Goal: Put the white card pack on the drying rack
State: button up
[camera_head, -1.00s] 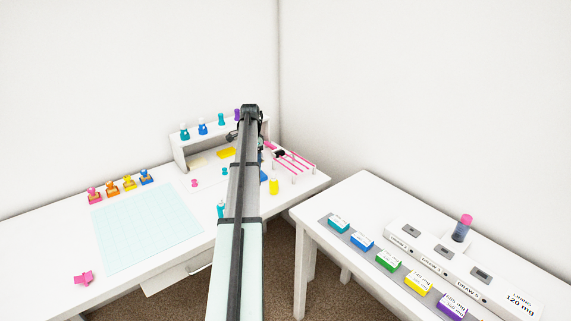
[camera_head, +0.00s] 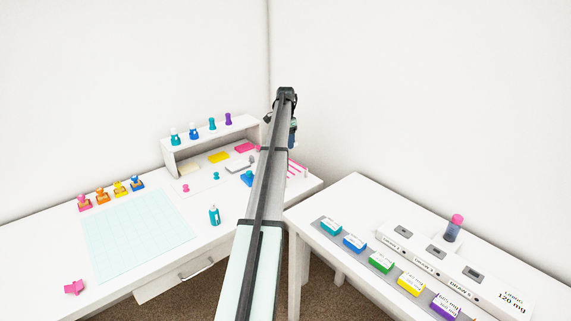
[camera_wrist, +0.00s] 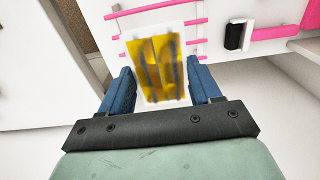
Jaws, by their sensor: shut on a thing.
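In the wrist view my gripper (camera_wrist: 160,82) is shut on the white card pack (camera_wrist: 148,98), a white-edged piece whose face shows yellow with dark streaks. The pack is between the two blue fingers. Pink bars of the drying rack (camera_wrist: 265,32) show beyond the pack and to both sides of it; I cannot tell whether they touch. In the head view the drying rack (camera_head: 297,170) is at the right end of the long table, partly behind my arm.
A black-and-white item (camera_wrist: 236,36) lies by the rack's bars. A white shelf (camera_head: 215,133) with several bottles stands at the back. A teal bottle (camera_head: 214,215) stands at the table's front. A second table (camera_head: 350,190) with coloured boxes is on the right.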

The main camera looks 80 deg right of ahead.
jog(key=shift+f, duration=4.7)
jog(key=shift+f, duration=0.1)
jog(key=o, duration=1.1)
jog(key=shift+c, duration=0.2)
notch_tip(320, 180, up, 12)
jog(key=shift+r, duration=0.1)
jog(key=shift+w, duration=0.15)
